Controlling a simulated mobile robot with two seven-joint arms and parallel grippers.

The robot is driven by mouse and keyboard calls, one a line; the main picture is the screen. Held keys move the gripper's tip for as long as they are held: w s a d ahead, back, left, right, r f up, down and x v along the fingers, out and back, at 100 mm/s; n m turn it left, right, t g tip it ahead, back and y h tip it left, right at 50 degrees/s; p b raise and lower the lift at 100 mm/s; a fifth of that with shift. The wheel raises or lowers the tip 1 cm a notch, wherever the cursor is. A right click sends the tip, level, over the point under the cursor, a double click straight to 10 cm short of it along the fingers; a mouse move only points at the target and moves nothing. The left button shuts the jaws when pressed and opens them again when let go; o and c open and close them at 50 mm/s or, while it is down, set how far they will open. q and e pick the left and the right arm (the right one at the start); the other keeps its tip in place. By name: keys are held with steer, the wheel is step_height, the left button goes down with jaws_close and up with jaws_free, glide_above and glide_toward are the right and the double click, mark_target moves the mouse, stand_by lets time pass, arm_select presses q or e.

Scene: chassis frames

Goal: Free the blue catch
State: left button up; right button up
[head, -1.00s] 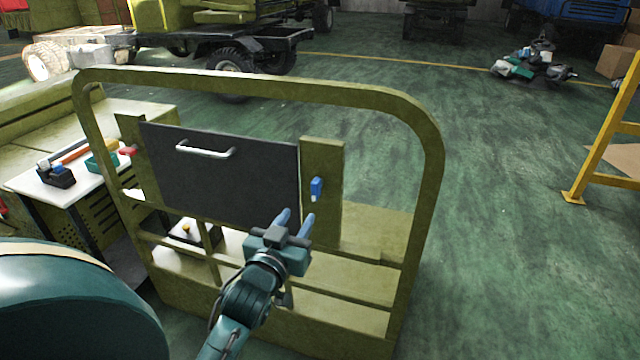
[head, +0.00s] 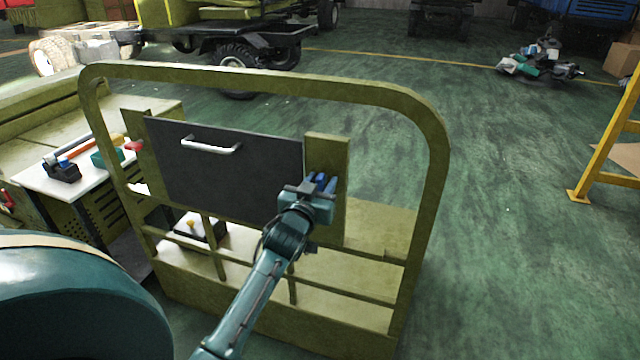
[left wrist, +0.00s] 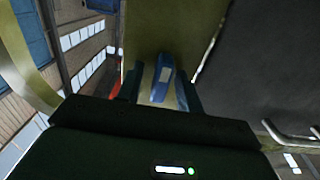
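The blue catch (left wrist: 163,78) is on the olive post (head: 326,150) at the right edge of the dark panel (head: 225,170). In the head view my left gripper (head: 321,183) is at the catch and largely covers it. In the left wrist view the catch lies between the two fingers, with a small gap showing beside it. The fingers look open around it; contact is not visible. The panel has a pale handle (head: 211,146) and stands upright in the olive frame (head: 437,150). My right gripper is not in view.
A red part (head: 134,146) shows by the panel's left post. A white-topped bench (head: 88,178) with tools stands at left. The frame's lower bars lie under my left arm. A yellow stand (head: 606,150) is at right; the green floor between is clear.

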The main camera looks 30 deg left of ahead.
arm_select(q)
steer(key=shift+c, duration=0.3)
jaws_close()
